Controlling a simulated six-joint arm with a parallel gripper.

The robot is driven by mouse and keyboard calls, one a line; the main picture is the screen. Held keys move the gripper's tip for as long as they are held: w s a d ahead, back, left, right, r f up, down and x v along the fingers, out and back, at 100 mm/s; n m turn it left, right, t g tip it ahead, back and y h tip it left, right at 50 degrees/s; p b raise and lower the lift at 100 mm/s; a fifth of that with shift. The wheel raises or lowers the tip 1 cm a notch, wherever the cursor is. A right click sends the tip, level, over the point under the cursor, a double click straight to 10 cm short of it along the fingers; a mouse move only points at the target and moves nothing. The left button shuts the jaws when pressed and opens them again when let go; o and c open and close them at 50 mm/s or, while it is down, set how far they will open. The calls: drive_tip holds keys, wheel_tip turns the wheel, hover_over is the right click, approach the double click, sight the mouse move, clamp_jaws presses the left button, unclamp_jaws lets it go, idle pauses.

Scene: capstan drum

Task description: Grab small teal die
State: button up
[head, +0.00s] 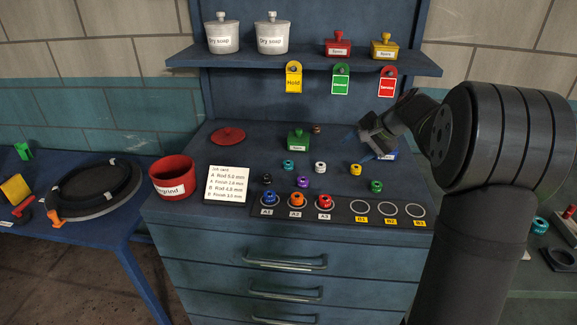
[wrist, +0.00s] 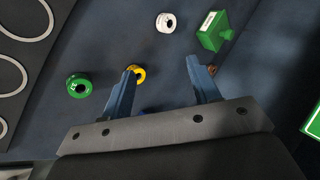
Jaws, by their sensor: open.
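The small teal die (head: 288,165) stands on the blue bench top, in front of the green box and left of the white die (head: 320,167). I cannot make it out in the wrist view. My gripper (head: 358,147) is open and empty, above the right part of the bench and to the right of the teal die. In the wrist view, my open fingers (wrist: 160,64) have the yellow die (wrist: 136,73) beside the left fingertip, with nothing held between them.
A green box (head: 299,140), purple die (head: 303,182), yellow die (head: 355,169) and green die (head: 376,186) surround the open middle. A black rack (head: 340,208) runs along the front, with dies on its left positions. A red bin (head: 173,177) and job card (head: 227,183) stand left.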

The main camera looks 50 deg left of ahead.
drive_tip(key=s+a+r+n+t+h, duration=0.25)
drive_tip(key=s+a+r+n, duration=0.45)
drive_tip(key=s+a+n, duration=0.5)
drive_tip(key=n, duration=0.1)
hover_over(289, 163)
drive_tip(key=s+d, duration=0.1)
drive_tip(key=d, duration=0.1)
drive_tip(key=shift+g+h, duration=0.45)
wheel_tip(289, 163, down, 11)
drive_tip(key=shift+d, duration=0.1)
drive_tip(key=shift+w+x, duration=0.15)
drive_tip(key=shift+x, duration=1.2)
drive_tip(key=shift+w+x, duration=0.15)
drive_tip(key=shift+x, duration=1.15)
drive_tip(key=shift+d, duration=0.1)
drive_tip(key=c, duration=1.2)
